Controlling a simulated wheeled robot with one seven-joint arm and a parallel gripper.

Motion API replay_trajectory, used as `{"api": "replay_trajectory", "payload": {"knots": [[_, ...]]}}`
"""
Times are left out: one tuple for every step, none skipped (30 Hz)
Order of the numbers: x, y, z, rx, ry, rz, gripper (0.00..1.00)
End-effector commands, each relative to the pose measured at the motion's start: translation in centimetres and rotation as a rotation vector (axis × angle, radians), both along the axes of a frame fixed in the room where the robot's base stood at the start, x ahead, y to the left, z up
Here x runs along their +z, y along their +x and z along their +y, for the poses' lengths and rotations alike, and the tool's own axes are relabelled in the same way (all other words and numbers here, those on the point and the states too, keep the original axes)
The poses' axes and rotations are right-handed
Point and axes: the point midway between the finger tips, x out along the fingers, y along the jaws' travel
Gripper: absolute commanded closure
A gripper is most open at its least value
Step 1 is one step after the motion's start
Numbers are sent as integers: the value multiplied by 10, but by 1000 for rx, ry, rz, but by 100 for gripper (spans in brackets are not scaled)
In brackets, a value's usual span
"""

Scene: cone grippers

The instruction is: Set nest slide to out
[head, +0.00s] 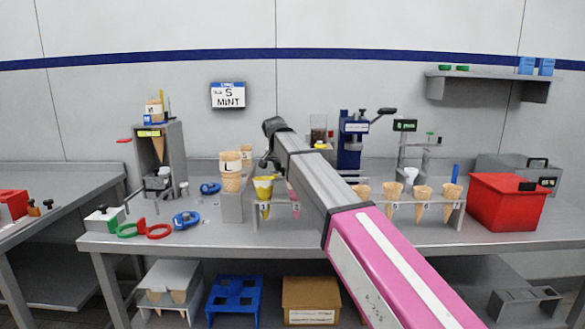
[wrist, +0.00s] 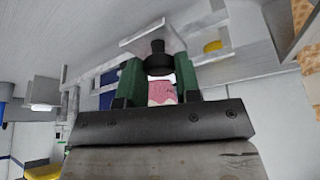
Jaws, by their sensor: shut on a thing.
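My gripper (wrist: 158,76) shows in the wrist view with its two green fingers on either side of a black knob (wrist: 158,58). It is shut on this knob. The knob stands against a pale grey plate (wrist: 150,34), which I take to be part of the nest slide. A pink and white piece (wrist: 162,91) shows between the fingers, close to the knob. In the head view my gripper (head: 268,161) is small and dark, behind the cone rack, and my arm hides much of the area to its right. The slide's position cannot be told.
A rack (head: 420,203) holds several cones along the bench front, beside my arm. A stacked cone (head: 231,172) stands on a grey block at left. A blue press (head: 352,142) stands behind the arm. A red bin (head: 507,203) is at right. Blue and red-green tools lie at left.

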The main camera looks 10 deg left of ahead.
Motion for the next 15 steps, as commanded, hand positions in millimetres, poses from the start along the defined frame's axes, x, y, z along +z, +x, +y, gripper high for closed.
{"api": "replay_trajectory", "payload": {"knots": [[1,-2,16,4,0,1,100],[1,-4,24,4,0,1,100],[1,-6,33,4,-1,1,100],[0,-8,39,4,-1,1,100],[0,-9,45,3,-2,1,100],[0,-11,52,2,-2,1,100],[0,-12,56,1,-2,1,100],[0,-13,60,1,-2,1,100],[0,-14,63,1,-2,1,100],[0,-15,65,1,-2,1,100],[0,-15,66,1,-1,1,100],[0,-16,67,1,0,2,100],[0,-16,68,1,0,2,100],[0,-16,68,0,1,2,100],[0,-16,68,0,1,2,100]]}}
